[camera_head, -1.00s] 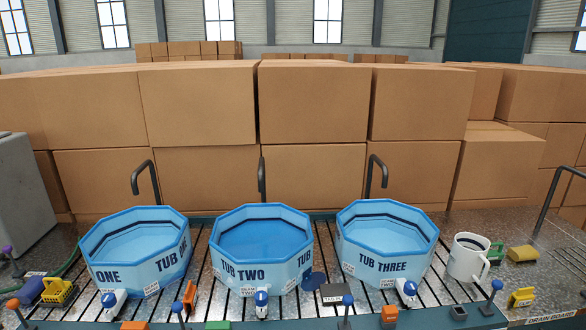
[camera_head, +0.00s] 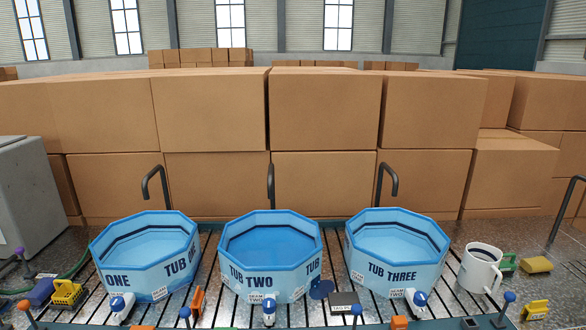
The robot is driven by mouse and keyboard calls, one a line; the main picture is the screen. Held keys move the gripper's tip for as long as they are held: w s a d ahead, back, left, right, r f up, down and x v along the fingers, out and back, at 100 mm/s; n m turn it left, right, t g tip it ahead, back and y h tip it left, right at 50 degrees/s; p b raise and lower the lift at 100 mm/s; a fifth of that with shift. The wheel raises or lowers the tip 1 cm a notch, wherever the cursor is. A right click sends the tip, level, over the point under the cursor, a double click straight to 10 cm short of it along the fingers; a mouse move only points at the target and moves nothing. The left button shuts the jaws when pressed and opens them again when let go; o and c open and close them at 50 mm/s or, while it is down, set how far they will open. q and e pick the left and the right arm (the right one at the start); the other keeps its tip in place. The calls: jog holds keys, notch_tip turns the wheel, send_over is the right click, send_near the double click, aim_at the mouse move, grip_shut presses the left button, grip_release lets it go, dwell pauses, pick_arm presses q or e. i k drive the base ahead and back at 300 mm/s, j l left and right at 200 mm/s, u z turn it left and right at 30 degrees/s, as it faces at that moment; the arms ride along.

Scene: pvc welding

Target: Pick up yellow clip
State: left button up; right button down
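Several small yellow objects are in view, and I cannot tell for certain which one is the yellow clip. A yellow clip-like piece (camera_head: 534,310) lies at the front right edge. A plain yellow block (camera_head: 537,265) lies behind it, right of the mug. A yellow basket-like piece (camera_head: 67,293) sits at the left, beside tub one. Neither of my grippers is in view.
Blue octagonal tubs one (camera_head: 110,281), two (camera_head: 251,282) and three (camera_head: 393,274) stand on a slatted rack. A white mug (camera_head: 480,268) is right of tub three. Black curved pipes rise behind the tubs. Stacked cardboard boxes (camera_head: 325,110) fill the back.

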aim_at(537, 309)
jog(key=z, duration=1.55)
jog(key=j+u, duration=0.1)
jog(key=u, duration=1.5)
jog(key=z, duration=1.6)
